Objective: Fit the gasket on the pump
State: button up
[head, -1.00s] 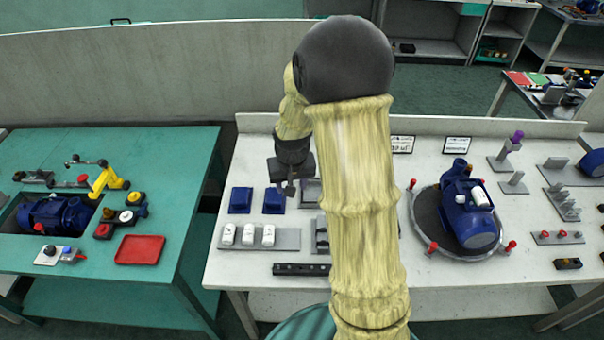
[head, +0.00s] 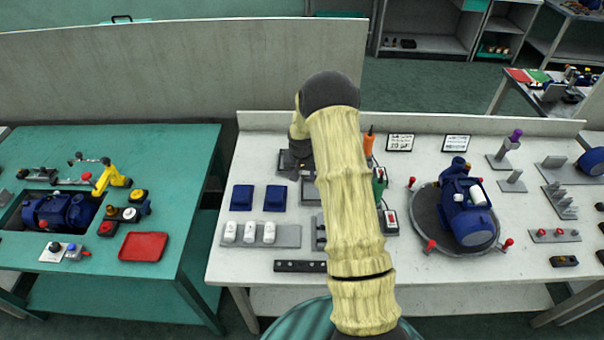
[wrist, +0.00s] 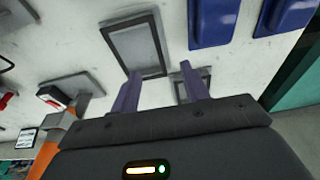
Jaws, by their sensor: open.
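The blue pump (head: 468,212), with a white cylindrical part on top, sits on a round dark turntable (head: 426,215) right of my arm. My gripper (wrist: 158,72) is open and empty, with its two purple-grey fingers apart over the white bench. It also shows in the head view (head: 297,170), partly hidden by my arm. In the wrist view a dark rectangular frame around a grey centre (wrist: 133,46) lies ahead of the left finger. A smaller grey, dark-edged piece (wrist: 205,75) shows behind the right finger. I cannot tell whether either is the gasket.
Two blue blocks (head: 242,198) and a grey rack of white pieces (head: 285,237) stand left of my arm. An orange-handled tool (head: 369,142) stands behind it. Red-knobbed clamps (head: 507,243) edge the turntable. A teal table (head: 190,200) stands left across a gap.

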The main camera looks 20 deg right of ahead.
jog(key=shift+f, duration=0.15)
jog(key=shift+w+d+f+b, duration=0.1)
jog(key=shift+w+f+b, duration=0.15)
jog(key=shift+f+b, duration=0.7)
jog(key=shift+w+d+f+b, duration=0.15)
jog(key=shift+f+b, duration=0.4)
jog(key=shift+f, duration=0.8)
jog(key=shift+w+f+b, duration=0.2)
jog(key=shift+f+b, duration=0.65)
jog(key=shift+f, duration=0.1)
grip_shut()
jog(key=shift+r, duration=0.1)
jog(key=shift+r+p, duration=1.5)
jog(key=shift+r, duration=0.95)
